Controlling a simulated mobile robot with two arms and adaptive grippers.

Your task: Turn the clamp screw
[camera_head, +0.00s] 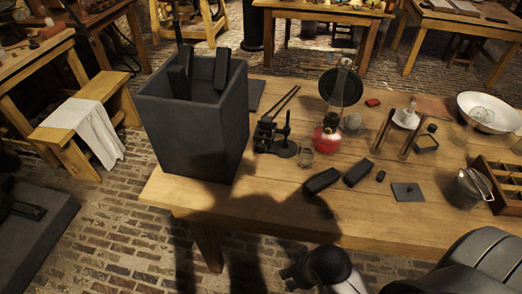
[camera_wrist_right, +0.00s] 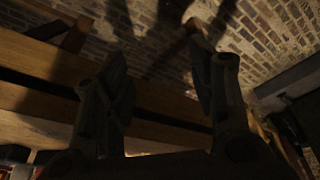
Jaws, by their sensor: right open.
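A small black metal device (camera_head: 270,135) with uprights and two thin rods stands on the wooden table, right of the dark grey box. It may carry the clamp screw, but the screw is too small and dark to tell. My right gripper (camera_head: 296,272) is low at the bottom of the head view, in front of the table's near edge and well apart from the device. In the right wrist view the two fingers of this gripper (camera_wrist_right: 158,62) are spread, with nothing between them. My left gripper is not in view.
The tall dark grey box (camera_head: 200,130) holds black blocks at the table's left. A lamp with a red base (camera_head: 327,140), black blocks (camera_head: 321,181), a white bowl (camera_head: 488,112) and a compartment tray (camera_head: 500,182) share the wooden table (camera_head: 260,205). Its front left is clear.

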